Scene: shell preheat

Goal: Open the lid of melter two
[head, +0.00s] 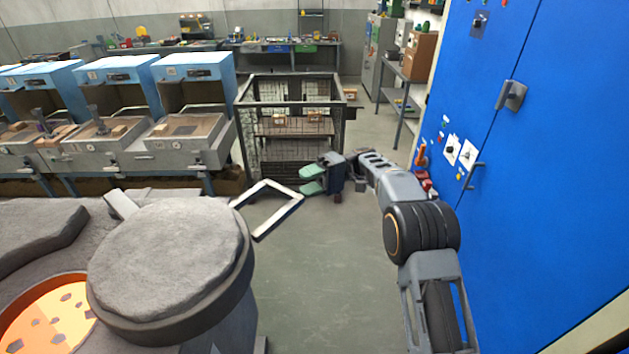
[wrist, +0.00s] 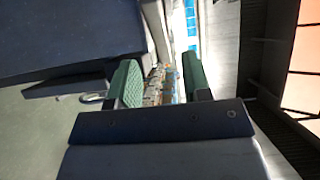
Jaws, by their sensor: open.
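A thick, round grey lid (head: 165,262) lies level in the left foreground of the head view. A pale rectangular loop handle (head: 287,215) sticks out from its right side. Glowing orange melt (head: 45,322) shows at the lid's left. No number shows, so I cannot tell which melter this is. My gripper (head: 313,179) is beyond the handle and a little to its right, apart from it. Its green fingers are open with nothing between them, as the wrist view (wrist: 163,83) also shows.
A tall blue cabinet (head: 545,140) stands close along the right of my arm. A wire cage cart (head: 290,130) stands behind my gripper. Blue-hooded machines (head: 195,85) line the left. The grey floor (head: 320,290) between lid and arm is clear.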

